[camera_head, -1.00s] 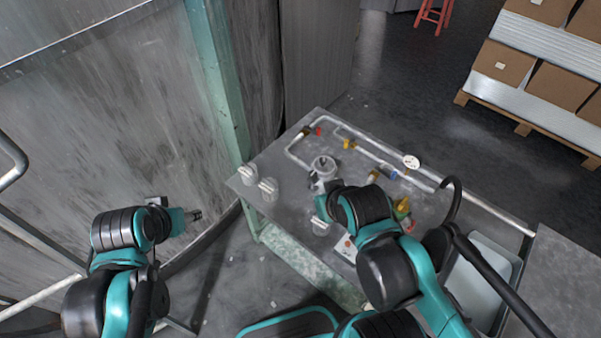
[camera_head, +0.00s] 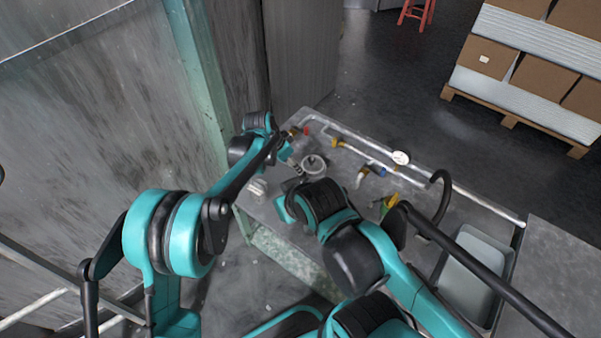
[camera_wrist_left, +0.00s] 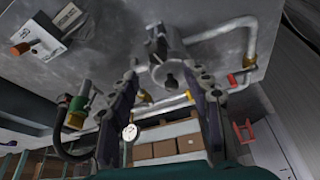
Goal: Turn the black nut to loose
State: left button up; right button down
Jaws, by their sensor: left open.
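In the left wrist view a grey cylindrical part (camera_wrist_left: 168,62) with a dark end shows just beyond and between my left fingertips. I cannot tell for sure whether that dark end is the black nut. My left gripper (camera_head: 288,157) has reached over the bench, left of the vessel; its fingers are open and apart in the left wrist view (camera_wrist_left: 163,85), with nothing gripped. My right gripper is largely hidden behind its own arm, close to the vessel's near side.
Pipes run along the bench's far side (camera_head: 365,150) with a white gauge (camera_head: 400,157) and red, yellow and blue fittings. A white-capped part (camera_head: 257,188) stands at the bench's left edge. A grey tray (camera_head: 470,270) lies at the right. A green post (camera_head: 198,85) rises close to my left arm.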

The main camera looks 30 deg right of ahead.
aim_at(302, 176)
pick_arm(q)
jog(key=b+x, duration=0.1)
jog(key=x, duration=0.2)
jog(key=b+x, duration=0.1)
jog(key=x, duration=0.4)
jog(key=shift+s+d+f+b, duration=0.2)
jog(key=shift+d+f+b, duration=0.05)
jog(key=shift+b, duration=0.15)
